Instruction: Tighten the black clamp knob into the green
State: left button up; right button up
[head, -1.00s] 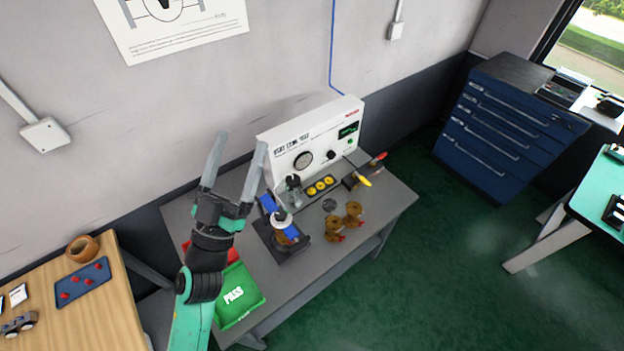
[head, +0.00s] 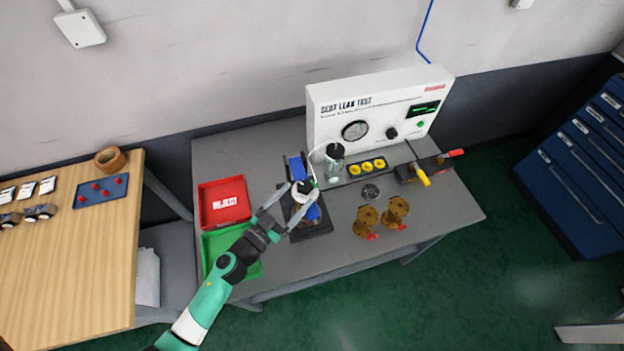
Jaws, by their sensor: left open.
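My left gripper (head: 301,190) comes in from the lower left. Its two fingers are open and reach over the clamp fixture (head: 308,222), which has blue blocks on a dark base. A small dark knob-like top with a bit of green (head: 306,185) shows on a pale round part between or just behind the fingertips. It looks like the black clamp knob, but it is small and partly covered. I cannot tell whether the fingers touch it. My right gripper is not in view.
The white leak tester (head: 345,108) stands behind the fixture. A black-capped jar (head: 335,163) is close on the fixture's right. Two brass valves (head: 367,221) stand to the right. A red REJECT tray (head: 225,189) and a green tray (head: 215,241) lie left, the green one partly under my arm.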

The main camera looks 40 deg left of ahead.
aim_at(310, 181)
pick_arm(q)
jog(key=w, duration=0.2)
jog(key=w+b, duration=0.1)
jog(key=w, duration=0.5)
jog(key=shift+a, duration=0.35)
jog(key=shift+s, duration=0.1)
grip_shut()
